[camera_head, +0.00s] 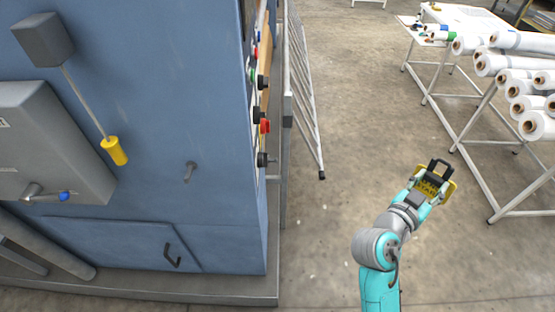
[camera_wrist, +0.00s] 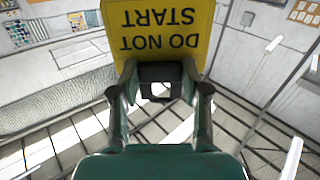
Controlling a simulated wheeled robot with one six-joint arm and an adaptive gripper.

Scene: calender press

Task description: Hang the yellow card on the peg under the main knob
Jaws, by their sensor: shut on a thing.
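The yellow card (camera_head: 448,190) is in my gripper (camera_head: 430,190), held out over open floor at the right of the head view. A black loop (camera_head: 439,168) shows at its far end. In the wrist view the card (camera_wrist: 160,25) reads "DO NOT START" upside down, and a black piece with a square opening (camera_wrist: 160,72) sits between the fingers. My gripper is shut on the card. Knobs, among them a red one (camera_head: 265,126) and a black one (camera_head: 263,160), stick out from the blue cabinet's side, seen edge-on. I cannot tell which is the main knob, or make out a peg under it.
The blue cabinet (camera_head: 150,235) fills the left, with a short grey stub (camera_head: 190,171) on its front and a yellow-handled pendant (camera_head: 114,150). A leaning metal barrier (camera_head: 305,90) stands beside it. White rolls (camera_head: 520,65) lie on racks at right. Floor between is clear.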

